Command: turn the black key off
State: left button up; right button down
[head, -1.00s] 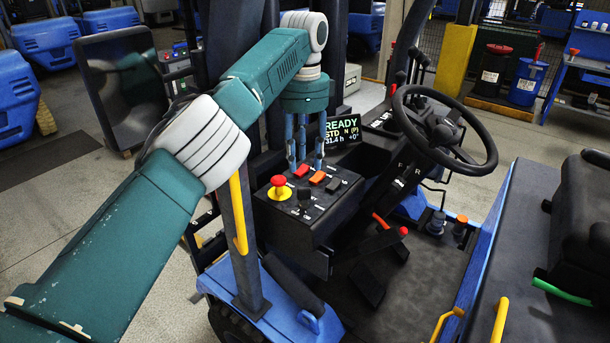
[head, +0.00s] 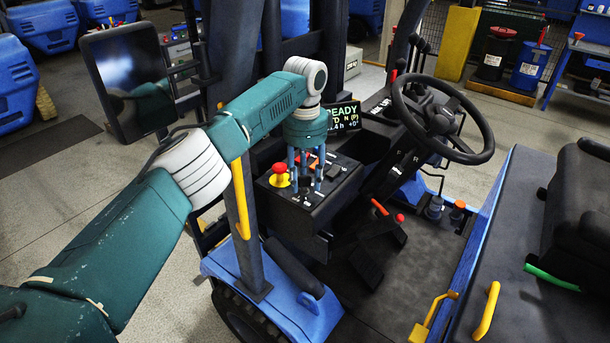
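The black key (head: 304,190) appears as a small dark shape on the black control panel (head: 309,207), just right of the red mushroom button. It is small and partly screened by my fingers, so I cannot tell its turn position. My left gripper (head: 305,186) points straight down over the panel, with its blue fingers apart. The fingertips are low around the key area. I cannot tell whether they touch the key, and I see nothing held. My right gripper is not in view.
A red mushroom button on a yellow base (head: 279,175) stands close left of the fingers. Red and orange rocker switches are partly behind them, with a black rocker (head: 335,171) to the right. A lit display (head: 343,117) and steering wheel (head: 442,118) stand beyond.

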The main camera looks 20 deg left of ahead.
pick_arm(q)
grip_shut()
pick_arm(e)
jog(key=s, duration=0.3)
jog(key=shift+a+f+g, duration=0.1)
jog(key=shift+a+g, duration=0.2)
pick_arm(q)
jog(key=shift+n, duration=0.8)
jog(key=n, duration=0.3)
jog(key=shift+w, duration=0.1)
jog(key=shift+w+d+r+n, duration=0.1)
jog(key=shift+n, duration=1)
jog(key=shift+w+r+n, duration=0.1)
jog(key=shift+n, duration=1)
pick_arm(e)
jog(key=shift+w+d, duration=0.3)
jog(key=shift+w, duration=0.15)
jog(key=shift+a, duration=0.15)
